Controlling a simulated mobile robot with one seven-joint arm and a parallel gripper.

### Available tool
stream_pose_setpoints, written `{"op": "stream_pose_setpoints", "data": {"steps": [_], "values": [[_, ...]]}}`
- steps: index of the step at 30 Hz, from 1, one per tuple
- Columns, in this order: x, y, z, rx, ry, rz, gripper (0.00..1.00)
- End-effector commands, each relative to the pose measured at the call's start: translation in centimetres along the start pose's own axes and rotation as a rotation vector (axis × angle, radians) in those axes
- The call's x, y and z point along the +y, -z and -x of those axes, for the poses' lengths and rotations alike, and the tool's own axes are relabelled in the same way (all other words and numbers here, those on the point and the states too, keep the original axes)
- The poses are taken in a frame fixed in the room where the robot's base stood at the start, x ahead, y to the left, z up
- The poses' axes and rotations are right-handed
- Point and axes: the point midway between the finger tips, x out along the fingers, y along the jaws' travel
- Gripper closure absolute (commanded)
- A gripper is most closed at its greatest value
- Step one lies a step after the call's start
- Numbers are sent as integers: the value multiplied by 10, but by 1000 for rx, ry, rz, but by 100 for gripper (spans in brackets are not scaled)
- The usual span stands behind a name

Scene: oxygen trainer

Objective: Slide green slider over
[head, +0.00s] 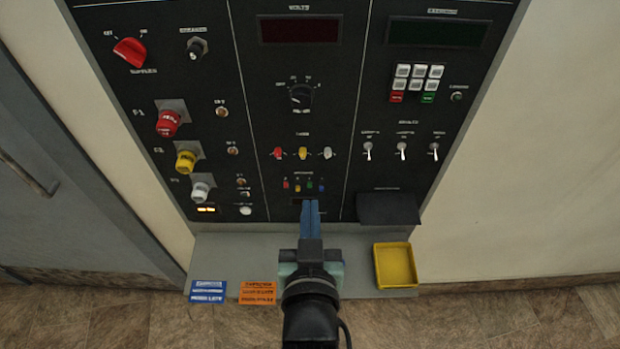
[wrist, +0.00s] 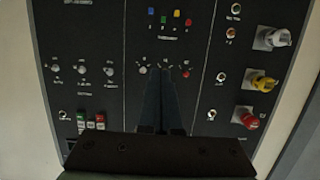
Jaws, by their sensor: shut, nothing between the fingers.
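The green slider (head: 309,185) is a small knob in a row of red, yellow, green and blue sliders low on the middle section of the black panel. The green slider also shows in the upside-down wrist view (wrist: 163,19), between blue and yellow, clear of the fingers. My gripper (head: 310,203) is shut and empty, its blue fingers pointing at the panel just below the green slider in the head view. In the wrist view the fingertips (wrist: 162,70) overlap the row of larger knobs. I cannot tell whether they touch the panel.
Red, yellow and white knobs (head: 303,153) sit above the sliders. A dark protruding ledge (head: 388,209) is to the right. A yellow tray (head: 396,265), blue labels (head: 208,291) and orange labels (head: 257,292) lie on the grey shelf (head: 230,258) below.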

Motion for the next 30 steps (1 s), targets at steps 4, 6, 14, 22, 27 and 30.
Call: {"op": "stream_pose_setpoints", "data": {"steps": [4,6,14,22,27,30], "values": [[0,-1,0,0,0,0,100],[0,-1,0,0,0,0,100],[0,1,-16,1,0,0,100],[0,2,-60,0,1,1,100],[0,2,-88,1,1,0,100],[0,2,-103,1,0,0,100]]}}
